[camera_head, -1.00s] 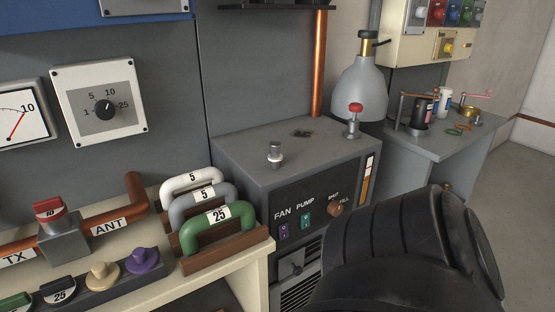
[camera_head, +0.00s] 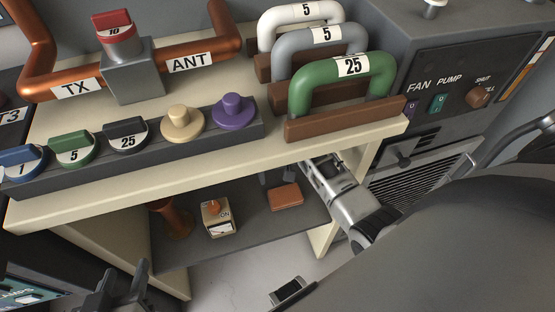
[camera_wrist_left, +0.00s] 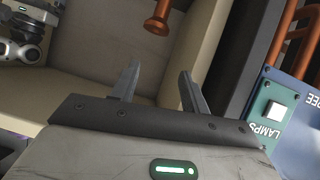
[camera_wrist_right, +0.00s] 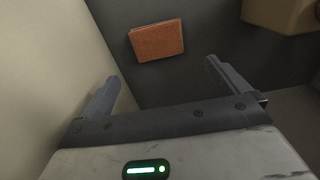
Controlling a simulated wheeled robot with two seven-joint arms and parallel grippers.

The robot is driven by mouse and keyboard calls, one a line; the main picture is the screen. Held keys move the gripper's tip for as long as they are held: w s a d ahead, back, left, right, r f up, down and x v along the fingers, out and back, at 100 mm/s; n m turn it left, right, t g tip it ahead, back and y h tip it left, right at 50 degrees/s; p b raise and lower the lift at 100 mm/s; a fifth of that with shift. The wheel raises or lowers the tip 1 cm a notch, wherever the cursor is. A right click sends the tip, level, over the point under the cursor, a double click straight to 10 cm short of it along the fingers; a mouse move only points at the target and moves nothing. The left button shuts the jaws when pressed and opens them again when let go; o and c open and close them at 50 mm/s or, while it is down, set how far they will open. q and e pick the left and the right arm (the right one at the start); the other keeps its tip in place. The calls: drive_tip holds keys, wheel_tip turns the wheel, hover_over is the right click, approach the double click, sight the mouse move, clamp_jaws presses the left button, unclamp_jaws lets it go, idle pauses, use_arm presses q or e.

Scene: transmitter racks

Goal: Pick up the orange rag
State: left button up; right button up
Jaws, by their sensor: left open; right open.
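The orange rag (camera_head: 286,196) is a small flat folded square lying on the dark lower shelf under the cream bench. In the right wrist view the rag (camera_wrist_right: 157,40) lies ahead of my right gripper (camera_wrist_right: 160,75), which is open and empty, its fingers apart and short of the rag. In the head view my right gripper reaches under the bench from the right and is partly hidden by the bench edge. My left gripper (camera_head: 122,281) is open and empty at the lower left of the head view, and also shows in the left wrist view (camera_wrist_left: 160,70).
The lower shelf (camera_head: 260,238) also holds a cream meter box (camera_head: 218,217) and a copper-coloured post (camera_head: 174,219). The bench top (camera_head: 190,172) overhangs the shelf, with coloured knobs and U-shaped handles above. A bench side panel (camera_head: 325,237) stands right of the rag.

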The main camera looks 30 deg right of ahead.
drive_tip(key=b, duration=0.2)
hover_over(285, 195)
wheel_tip(285, 195, down, 6)
drive_tip(key=shift+w+r, duration=0.1)
drive_tip(key=shift+r, duration=0.1)
wheel_tip(285, 195, down, 6)
drive_tip(key=b, duration=0.3)
drive_tip(key=shift+d+r, duration=0.1)
drive_tip(key=shift+r, duration=0.15)
drive_tip(key=shift+f, duration=0.3)
use_arm(q)
wheel_tip(285, 195, down, 9)
drive_tip(key=d+g, duration=0.1)
drive_tip(key=d, duration=0.1)
drive_tip(key=shift+w+g+h, duration=0.3)
drive_tip(key=shift+g, duration=0.1)
drive_tip(key=shift+r, duration=0.1)
drive_tip(key=shift+r, duration=0.15)
use_arm(e)
drive_tip(key=c, duration=0.7)
